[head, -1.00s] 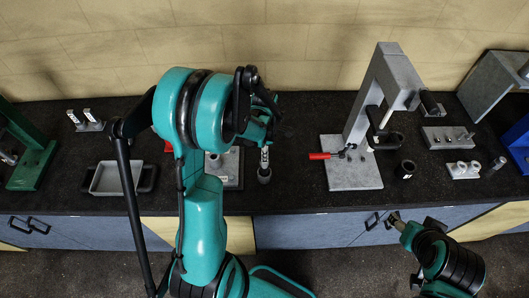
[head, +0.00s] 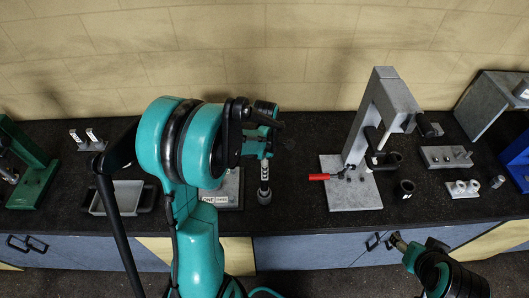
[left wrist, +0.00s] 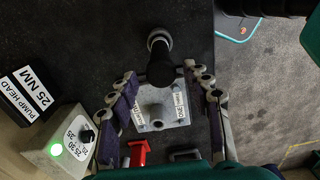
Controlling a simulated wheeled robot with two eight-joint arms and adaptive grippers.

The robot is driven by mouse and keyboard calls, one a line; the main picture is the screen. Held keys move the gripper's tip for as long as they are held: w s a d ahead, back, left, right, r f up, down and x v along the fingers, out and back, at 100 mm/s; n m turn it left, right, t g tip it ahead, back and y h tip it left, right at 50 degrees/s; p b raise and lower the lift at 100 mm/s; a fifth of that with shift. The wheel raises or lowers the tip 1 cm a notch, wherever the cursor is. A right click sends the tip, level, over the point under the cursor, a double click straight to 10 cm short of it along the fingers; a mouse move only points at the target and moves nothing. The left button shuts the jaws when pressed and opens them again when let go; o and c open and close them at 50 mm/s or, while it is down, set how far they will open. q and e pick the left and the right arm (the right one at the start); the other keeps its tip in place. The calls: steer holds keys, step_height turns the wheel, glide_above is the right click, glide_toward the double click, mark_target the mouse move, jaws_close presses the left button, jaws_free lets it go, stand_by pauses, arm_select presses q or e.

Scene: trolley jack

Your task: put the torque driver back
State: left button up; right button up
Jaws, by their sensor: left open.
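The torque driver (left wrist: 161,66) appears as a dark cylinder with a grey round end in the left wrist view, just ahead of my left gripper (left wrist: 166,82). In the head view the driver's round end (head: 264,197) shows low beside the labelled grey block (head: 236,186), near the bench front. My left gripper is open, its two fingers on either side of the dark cylinder; I cannot tell whether they touch it. In the wrist view the labelled block (left wrist: 157,125) lies below, between the fingers. My right gripper (head: 397,241) is low in front of the bench; its jaws are unclear.
A grey press frame (head: 352,195) with a red handle (head: 319,177) stands to the right. A tray (head: 125,198) lies left.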

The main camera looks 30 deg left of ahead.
arm_select(q)
step_height(320, 180, up, 8)
steer(key=shift+f, duration=0.15)
steer(key=s+d+r+m+t, duration=0.3)
steer(key=s+d+m, duration=0.2)
steer(key=m, duration=0.7)
steer(key=s+d+r+m+t, duration=0.3)
steer(key=s+d+m+t, duration=0.1)
steer(key=m, duration=0.8)
steer(key=shift+s+d, duration=0.9)
steer(key=shift+s, duration=0.2)
step_height(320, 180, down, 28)
steer(key=b, duration=2.8)
steer(key=shift+f, duration=0.2)
